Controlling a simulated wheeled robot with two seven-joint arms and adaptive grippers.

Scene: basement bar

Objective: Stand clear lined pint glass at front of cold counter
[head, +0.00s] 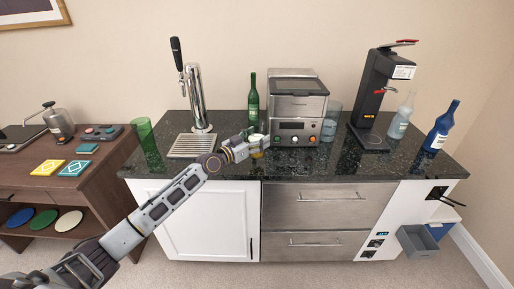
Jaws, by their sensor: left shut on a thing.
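My left gripper (252,146) reaches in over the dark speckled counter (300,168), left of the steel machine. It is shut on a small pale thing, mostly hidden by the fingers; I cannot tell if this is the clear lined pint glass. A bluish clear glass (333,116) stands at the right side of the machine, partly hidden by it; no lines can be made out on it. A green glass (145,136) stands at the counter's left end. My right gripper is not in view.
A beer tap (196,95) with a drip tray (191,146) is left. A green bottle (253,102) is behind my gripper. The steel machine (297,108), a black dispenser (376,95), a clear bottle (402,118) and a blue bottle (440,127) stand rightward. The front strip is mostly bare.

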